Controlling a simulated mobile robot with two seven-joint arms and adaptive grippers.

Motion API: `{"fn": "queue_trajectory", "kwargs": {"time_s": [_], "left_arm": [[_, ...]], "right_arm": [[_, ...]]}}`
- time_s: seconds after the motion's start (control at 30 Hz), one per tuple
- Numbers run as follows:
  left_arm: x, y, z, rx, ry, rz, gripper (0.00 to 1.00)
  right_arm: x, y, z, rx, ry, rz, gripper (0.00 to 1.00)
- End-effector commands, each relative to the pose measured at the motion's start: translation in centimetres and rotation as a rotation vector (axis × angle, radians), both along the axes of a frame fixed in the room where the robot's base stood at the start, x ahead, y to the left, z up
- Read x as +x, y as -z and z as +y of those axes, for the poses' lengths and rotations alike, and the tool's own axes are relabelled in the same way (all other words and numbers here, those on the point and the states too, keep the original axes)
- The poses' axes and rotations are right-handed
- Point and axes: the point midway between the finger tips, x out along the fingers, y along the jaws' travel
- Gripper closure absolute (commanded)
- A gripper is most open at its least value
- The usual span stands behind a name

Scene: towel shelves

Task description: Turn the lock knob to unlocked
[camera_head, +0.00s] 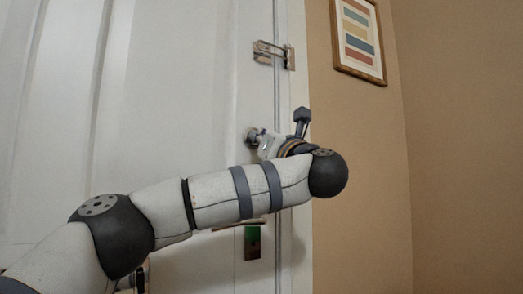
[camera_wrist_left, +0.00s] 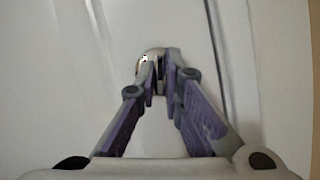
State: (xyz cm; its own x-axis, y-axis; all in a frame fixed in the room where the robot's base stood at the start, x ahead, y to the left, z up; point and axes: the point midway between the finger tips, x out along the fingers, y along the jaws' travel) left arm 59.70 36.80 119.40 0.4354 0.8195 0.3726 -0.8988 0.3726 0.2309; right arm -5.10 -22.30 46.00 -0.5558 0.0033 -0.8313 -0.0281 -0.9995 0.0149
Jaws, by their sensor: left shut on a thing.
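The lock knob (camera_head: 251,134) is a small round metal knob on the white door (camera_head: 160,90), near its right edge. My left gripper (camera_head: 260,141) reaches it from the right, and my forearm crosses the door below. In the left wrist view, the two purple-lined fingers of my left gripper (camera_wrist_left: 162,72) are shut on the metal knob (camera_wrist_left: 150,55). The fingers hide part of the knob, so its turn angle cannot be read. My right gripper is not in view.
A metal swing latch (camera_head: 272,52) is fixed higher on the door and frame. Below my arm is a plate with a green patch (camera_head: 252,241). A framed striped picture (camera_head: 358,38) hangs on the tan wall (camera_head: 450,150) at right.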

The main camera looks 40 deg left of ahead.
Motion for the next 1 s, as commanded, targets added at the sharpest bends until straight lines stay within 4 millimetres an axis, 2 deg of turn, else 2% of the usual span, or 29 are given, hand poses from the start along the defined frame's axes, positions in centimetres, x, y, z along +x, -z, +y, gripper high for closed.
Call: {"fn": "queue_trajectory", "kwargs": {"time_s": [0.4,1.0], "left_arm": [[0.15,0.04,-0.12,-0.079,0.002,-0.192,1.0],[0.11,-0.11,-0.08,-0.096,0.002,-0.233,1.0]], "right_arm": [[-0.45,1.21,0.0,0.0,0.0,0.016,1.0],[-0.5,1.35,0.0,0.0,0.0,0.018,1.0]]}}
